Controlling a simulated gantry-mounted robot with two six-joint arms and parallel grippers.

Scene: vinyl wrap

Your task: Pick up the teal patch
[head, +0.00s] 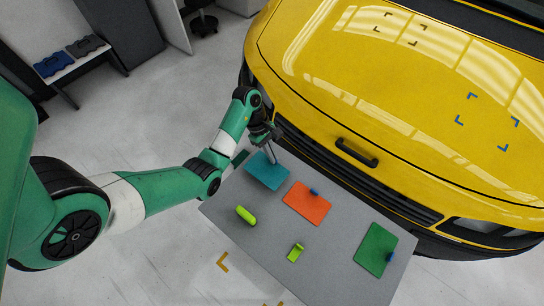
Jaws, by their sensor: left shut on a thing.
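The teal patch (267,171) is a flat rectangle at the upper left corner of the grey table. My left gripper (272,155) is at the patch's upper edge, pointing down, and is shut on the patch. The wrist and fingers cover part of that edge. I cannot tell whether the patch is lifted off the table. My right gripper is not in view.
The grey table (330,254) also holds an orange patch (307,205), a green patch (375,248), a lime roller-shaped tool (246,215) and a small lime tool (296,252). A yellow car (370,110) stands close behind the table.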

